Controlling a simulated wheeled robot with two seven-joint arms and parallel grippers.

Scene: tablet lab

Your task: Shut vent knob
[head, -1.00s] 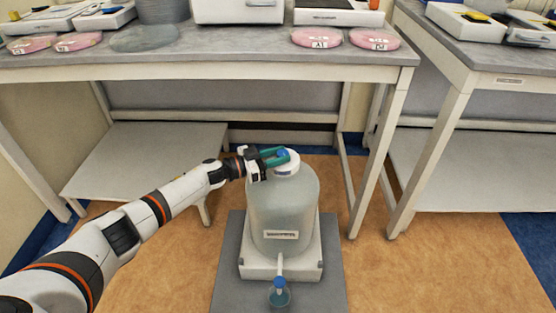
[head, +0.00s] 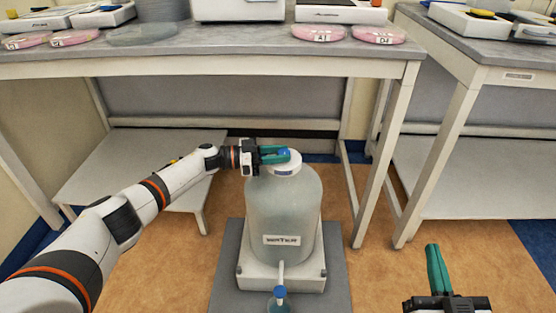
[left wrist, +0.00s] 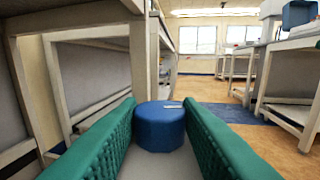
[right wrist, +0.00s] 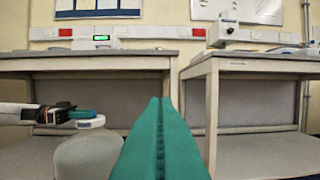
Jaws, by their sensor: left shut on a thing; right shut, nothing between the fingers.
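The blue vent knob (head: 284,153) sits on the white cap (head: 288,168) of a large translucent carboy (head: 282,212). My left gripper (head: 276,154) reaches in from the left and is shut on the knob. In the left wrist view the round blue knob (left wrist: 160,124) stands between the two green fingers, with a pale mark on its top. My right gripper (head: 433,270) is low at the right of the head view, away from the carboy. Its green fingers lie together and empty in the right wrist view (right wrist: 160,135).
The carboy stands on a white base on a grey mat (head: 226,285), with a blue-handled tap (head: 280,293) at its front. A bench (head: 200,62) with pink dishes (head: 319,33) is behind. A second bench (head: 488,52) is at right. Floor between is clear.

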